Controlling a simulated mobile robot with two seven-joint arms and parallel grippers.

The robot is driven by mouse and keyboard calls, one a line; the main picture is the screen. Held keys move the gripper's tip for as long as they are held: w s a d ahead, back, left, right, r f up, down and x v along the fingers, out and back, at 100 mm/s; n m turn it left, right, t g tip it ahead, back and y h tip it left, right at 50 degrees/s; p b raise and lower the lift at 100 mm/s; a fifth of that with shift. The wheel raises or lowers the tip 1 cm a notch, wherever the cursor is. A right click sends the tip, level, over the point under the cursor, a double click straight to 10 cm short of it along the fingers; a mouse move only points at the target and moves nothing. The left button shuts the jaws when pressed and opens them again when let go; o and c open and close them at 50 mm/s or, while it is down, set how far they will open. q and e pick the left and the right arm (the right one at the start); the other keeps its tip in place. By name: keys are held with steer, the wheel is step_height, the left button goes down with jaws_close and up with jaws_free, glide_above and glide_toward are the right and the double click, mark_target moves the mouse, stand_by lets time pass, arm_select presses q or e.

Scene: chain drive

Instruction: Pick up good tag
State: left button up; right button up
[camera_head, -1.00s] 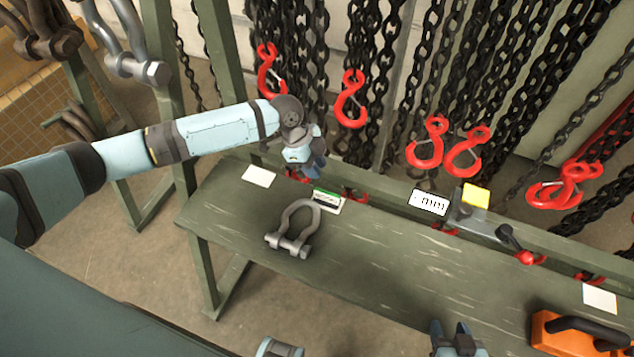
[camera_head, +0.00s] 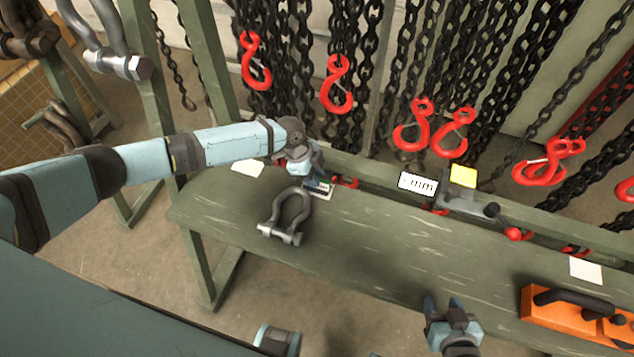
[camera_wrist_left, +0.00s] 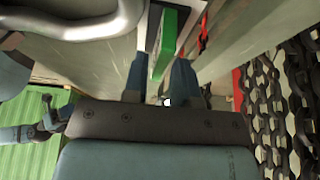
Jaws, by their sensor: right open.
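The tag with the green band, which I take to be the good tag (camera_head: 322,193), lies near the back edge of the bench, just right of the grey shackle. My left gripper (camera_head: 318,182) is right over it and hides part of it in the head view. In the left wrist view, the green band (camera_wrist_left: 168,40) shows between the two fingers (camera_wrist_left: 160,80). The fingers look apart; whether they touch the tag is not clear. My right gripper (camera_head: 443,308) is open and empty near the bench's front edge.
The grey shackle (camera_head: 286,215) lies close to my left gripper. A blank white card (camera_head: 248,168), a printed white tag (camera_head: 417,184) and a yellow tag (camera_head: 463,176) sit along the back. Chains with red hooks (camera_head: 337,85) hang behind. An orange tool (camera_head: 570,312) stands right.

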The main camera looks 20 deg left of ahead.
arm_select(q)
steer(key=shift+x, duration=1.05)
jaws_close()
steer(key=shift+r, duration=0.15)
